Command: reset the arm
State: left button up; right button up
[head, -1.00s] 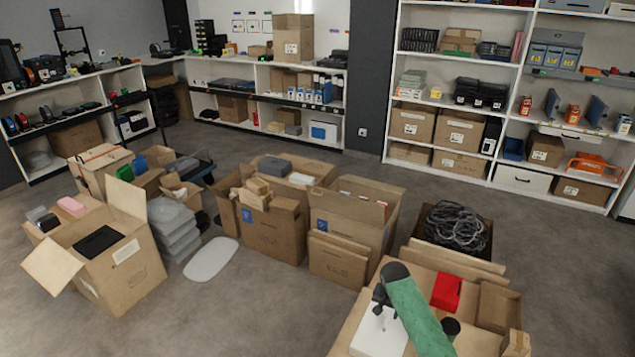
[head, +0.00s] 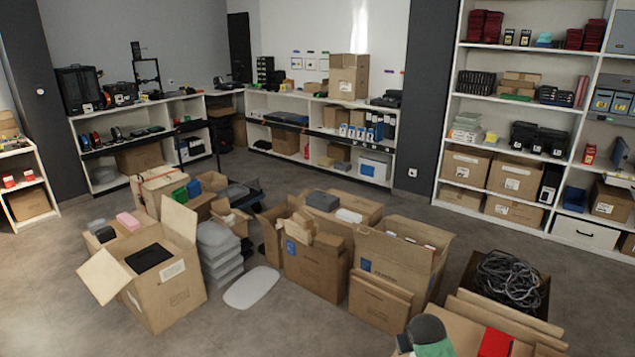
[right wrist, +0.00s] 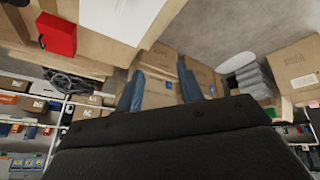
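My right arm (head: 428,337) shows at the bottom of the head view as a dark rounded joint with a green part, above an open carton. The frame's lower edge cuts it off, and its gripper does not show there. In the right wrist view my right gripper (right wrist: 158,68) has its two blue-grey fingers well apart, with nothing held between them. Brown cartons (right wrist: 160,92) show behind the fingers; I cannot tell the distance. My left arm and gripper are in neither view.
A red box (head: 496,343) lies by the arm and also shows in the right wrist view (right wrist: 57,34). A carton of dark cables (head: 508,278) stands behind it. Open cartons (head: 318,262) fill the middle floor. Shelves (head: 452,130) line the walls. Bare floor (head: 260,330) lies at front left.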

jog(key=s+a+f+g, duration=0.1)
jog(key=s+a+f, duration=0.2)
jog(key=s, duration=1)
jog(key=s+a+f+g+y, duration=0.1)
jog(key=s+a+f, duration=0.3)
jog(key=s, duration=0.9)
jog(key=s+a+f+g, duration=0.2)
jog(key=s+a+f, duration=0.2)
jog(key=s+f, duration=0.4)
jog(key=s, duration=0.6)
jog(key=shift+y, duration=0.4)
jog(key=shift+a+f, duration=0.1)
jog(key=shift+a, duration=0.05)
